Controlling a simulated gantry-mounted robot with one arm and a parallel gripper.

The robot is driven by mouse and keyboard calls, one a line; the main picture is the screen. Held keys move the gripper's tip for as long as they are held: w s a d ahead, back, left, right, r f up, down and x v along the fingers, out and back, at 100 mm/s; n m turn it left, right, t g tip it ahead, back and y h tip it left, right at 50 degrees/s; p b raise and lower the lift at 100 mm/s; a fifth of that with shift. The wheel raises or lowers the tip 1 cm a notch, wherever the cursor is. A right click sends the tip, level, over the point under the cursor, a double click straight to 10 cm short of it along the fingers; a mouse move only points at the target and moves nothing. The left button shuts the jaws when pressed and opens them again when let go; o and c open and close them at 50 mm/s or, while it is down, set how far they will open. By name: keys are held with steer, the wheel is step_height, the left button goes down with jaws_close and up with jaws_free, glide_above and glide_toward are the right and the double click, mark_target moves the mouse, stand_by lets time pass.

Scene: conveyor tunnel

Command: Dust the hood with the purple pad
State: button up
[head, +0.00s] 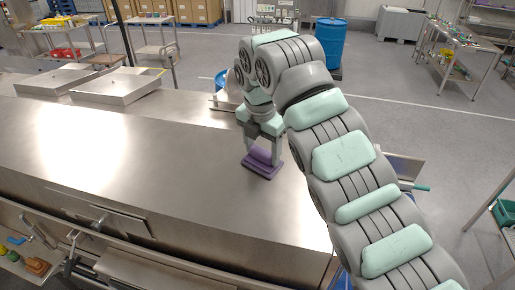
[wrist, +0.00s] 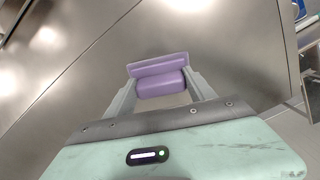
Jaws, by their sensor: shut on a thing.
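The purple pad (head: 262,164) is held between the fingers of my gripper (head: 262,148) near the right end of the hood. The hood (head: 130,155) is a long, shiny steel surface across the left and middle of the head view. In the wrist view the purple pad (wrist: 160,75) spans the space between the two grey fingers of my gripper (wrist: 162,90), with the steel hood (wrist: 80,60) beyond it. The pad's underside is hidden. It appears to be at the hood's top surface, but I cannot tell whether it touches.
Two raised steel lids (head: 118,86) are at the hood's far left. A blue barrel (head: 329,47) stands on the floor behind my arm. Side tables (head: 462,55) are at the right. The hood's top left of the pad is clear.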

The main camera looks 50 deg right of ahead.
steer(key=shift+s+d+r, duration=0.1)
steer(key=shift+s+d, duration=0.2)
steer(key=shift+s, duration=0.4)
steer(key=shift+s+d, duration=0.25)
steer(key=shift+s, duration=0.4)
steer(key=shift+s+d+p, duration=0.15)
steer(key=shift+s+d, duration=0.25)
steer(key=shift+s, duration=0.5)
steer(key=shift+s+d+p, duration=0.15)
steer(key=shift+s+d, duration=0.2)
steer(key=shift+s, duration=0.5)
steer(key=shift+s+d, duration=0.3)
steer(key=shift+s, duration=0.55)
steer(key=shift+s+d, duration=0.3)
steer(key=shift+s, duration=0.55)
steer(key=shift+p, duration=0.35)
steer(key=r+p, duration=0.3)
steer(key=shift+a, duration=0.2)
steer(key=shift+s+f, duration=0.1)
